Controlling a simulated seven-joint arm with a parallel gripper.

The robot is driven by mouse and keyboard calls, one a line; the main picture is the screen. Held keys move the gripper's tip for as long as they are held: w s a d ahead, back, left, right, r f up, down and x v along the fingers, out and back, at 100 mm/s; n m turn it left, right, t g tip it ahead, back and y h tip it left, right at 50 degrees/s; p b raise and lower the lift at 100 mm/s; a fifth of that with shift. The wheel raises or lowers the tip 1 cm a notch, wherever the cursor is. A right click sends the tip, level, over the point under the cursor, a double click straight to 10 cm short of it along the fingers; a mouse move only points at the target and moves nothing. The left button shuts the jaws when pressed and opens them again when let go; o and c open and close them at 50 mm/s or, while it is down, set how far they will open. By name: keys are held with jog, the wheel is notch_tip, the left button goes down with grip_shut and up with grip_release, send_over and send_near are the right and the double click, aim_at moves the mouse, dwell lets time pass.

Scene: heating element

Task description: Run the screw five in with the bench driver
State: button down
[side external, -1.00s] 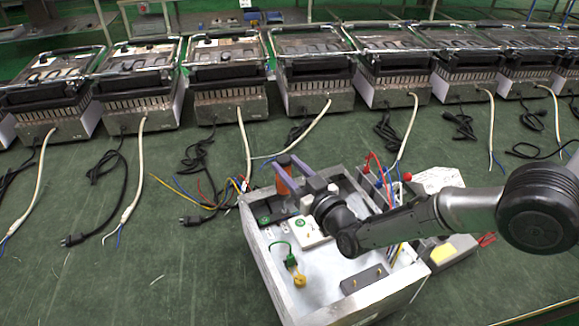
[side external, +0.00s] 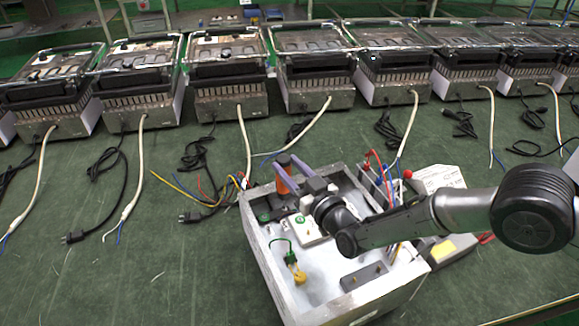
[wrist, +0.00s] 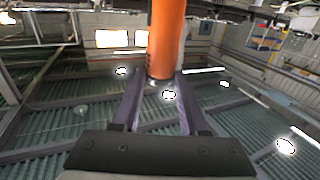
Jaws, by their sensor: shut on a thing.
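My gripper (side external: 298,163) is shut on the orange handle of the bench driver (side external: 284,182). The driver stands about upright at the back left corner of the open metal box (side external: 263,262). In the wrist view the orange handle (wrist: 166,40) sits between the two purple fingers (wrist: 158,95). A dark block with a green screw-like spot (side external: 265,217) lies just below the driver. I cannot tell whether the driver's lower end touches anything. Screw five cannot be picked out at this size.
Inside the box are a white block (side external: 306,229), a yellow-ended green wire (side external: 298,273) and a dark plate (side external: 363,276). Wired parts and a red knob (side external: 407,174) stand at the right. Loose cables (side external: 200,205) lie on the green bench, with several grill units (side external: 228,75) behind.

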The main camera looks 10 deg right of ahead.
jog(key=shift+f, duration=0.45)
dwell(0.9)
jog(key=shift+r, duration=2.85)
